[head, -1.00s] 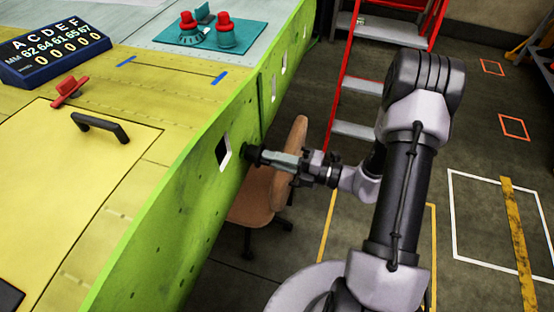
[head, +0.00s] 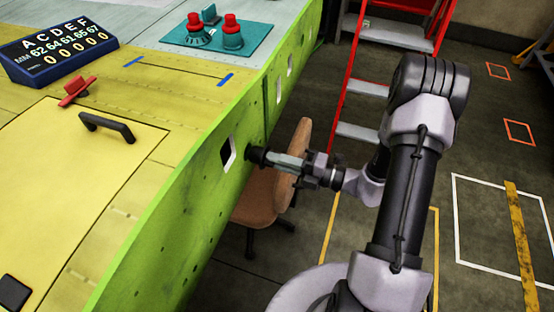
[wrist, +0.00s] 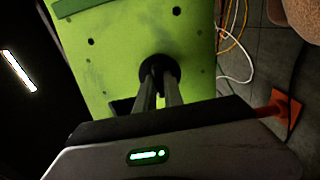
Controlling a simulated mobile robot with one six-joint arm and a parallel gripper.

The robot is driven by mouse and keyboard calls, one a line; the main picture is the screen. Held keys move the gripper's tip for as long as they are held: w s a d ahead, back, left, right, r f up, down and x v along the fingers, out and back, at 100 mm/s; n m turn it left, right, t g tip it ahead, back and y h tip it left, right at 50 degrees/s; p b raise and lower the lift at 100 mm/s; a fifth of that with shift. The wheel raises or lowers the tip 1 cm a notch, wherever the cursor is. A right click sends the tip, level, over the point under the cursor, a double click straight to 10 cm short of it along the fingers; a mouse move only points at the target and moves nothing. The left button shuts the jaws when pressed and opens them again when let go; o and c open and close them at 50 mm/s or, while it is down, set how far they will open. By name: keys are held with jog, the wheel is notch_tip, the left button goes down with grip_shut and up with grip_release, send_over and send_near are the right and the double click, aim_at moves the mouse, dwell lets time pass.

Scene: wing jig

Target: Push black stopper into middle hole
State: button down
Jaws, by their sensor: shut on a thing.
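The black stopper (head: 255,155) is at the green panel's face, just right of a square cutout (head: 229,153). It also shows in the wrist view as a dark round piece (wrist: 160,66) against the green panel (wrist: 125,60). My gripper (head: 276,159) is shut on the stopper, its two fingers side by side in the wrist view (wrist: 158,88). The stopper and fingers hide the panel behind them, so I cannot tell how far the stopper sits in a hole. Small dark holes (wrist: 91,41) show elsewhere on the panel.
A brown chair (head: 268,195) stands close behind and below my gripper. A red step ladder (head: 362,85) is at the back. On the wing's top are a black handle (head: 107,127), a red clamp (head: 77,91) and a teal tray (head: 262,37). Floor at right is open.

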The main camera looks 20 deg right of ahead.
aim_at(260, 156)
jog(key=shift+a, duration=0.15)
jog(key=shift+p+x, duration=0.6)
jog(key=shift+x, duration=1.6)
jog(key=c, duration=1.4)
grip_release()
jog(key=shift+o, duration=0.2)
jog(key=p+v, duration=0.4)
jog(key=v, duration=1.3)
jog(key=shift+d, duration=0.25)
jog(key=shift+s, duration=0.1)
